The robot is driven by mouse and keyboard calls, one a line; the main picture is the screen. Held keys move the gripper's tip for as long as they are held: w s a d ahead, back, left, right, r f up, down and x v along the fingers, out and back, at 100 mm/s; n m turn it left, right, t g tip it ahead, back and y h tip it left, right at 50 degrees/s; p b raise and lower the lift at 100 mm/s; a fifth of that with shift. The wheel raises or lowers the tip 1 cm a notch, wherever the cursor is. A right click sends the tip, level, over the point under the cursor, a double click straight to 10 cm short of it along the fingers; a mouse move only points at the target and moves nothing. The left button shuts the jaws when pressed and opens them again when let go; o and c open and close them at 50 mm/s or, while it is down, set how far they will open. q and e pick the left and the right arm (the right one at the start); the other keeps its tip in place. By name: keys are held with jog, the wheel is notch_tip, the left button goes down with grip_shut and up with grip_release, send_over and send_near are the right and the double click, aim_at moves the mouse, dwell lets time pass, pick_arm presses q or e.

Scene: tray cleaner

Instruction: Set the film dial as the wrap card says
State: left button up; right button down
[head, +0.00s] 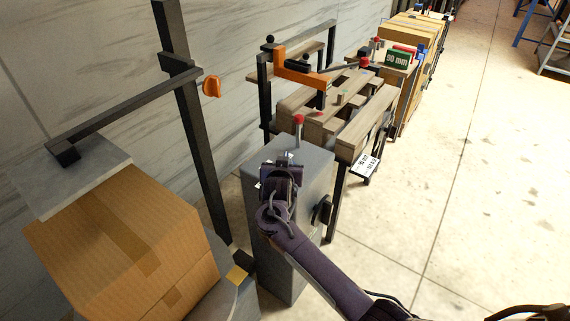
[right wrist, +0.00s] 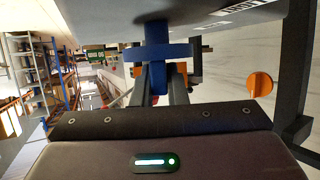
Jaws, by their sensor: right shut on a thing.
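My right gripper (head: 283,168) is over the top of the grey cabinet (head: 312,160). In the right wrist view its fingers (right wrist: 158,82) are shut on a blue handle (right wrist: 155,52), whose stem meets a grey surface. This handle may be the film dial; its setting is hidden. A white card with dark print (head: 366,165) hangs at the near end of the wooden bench, too small to read; I cannot tell whether it is the wrap card. My left gripper is not in view.
A cardboard box (head: 125,240) stands at the left beside a dark post with an orange knob (head: 211,86). A black knob (head: 321,211) is on the cabinet's side. A green display (head: 397,57) reads about 90 mm.

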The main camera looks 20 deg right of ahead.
jog(key=c, duration=1.4)
grip_release()
jog(key=shift+c, duration=0.2)
jog(key=v, duration=0.7)
jog(key=shift+s+a, duration=0.2)
jog(key=shift+s, duration=0.1)
jog(key=shift+r, duration=0.1)
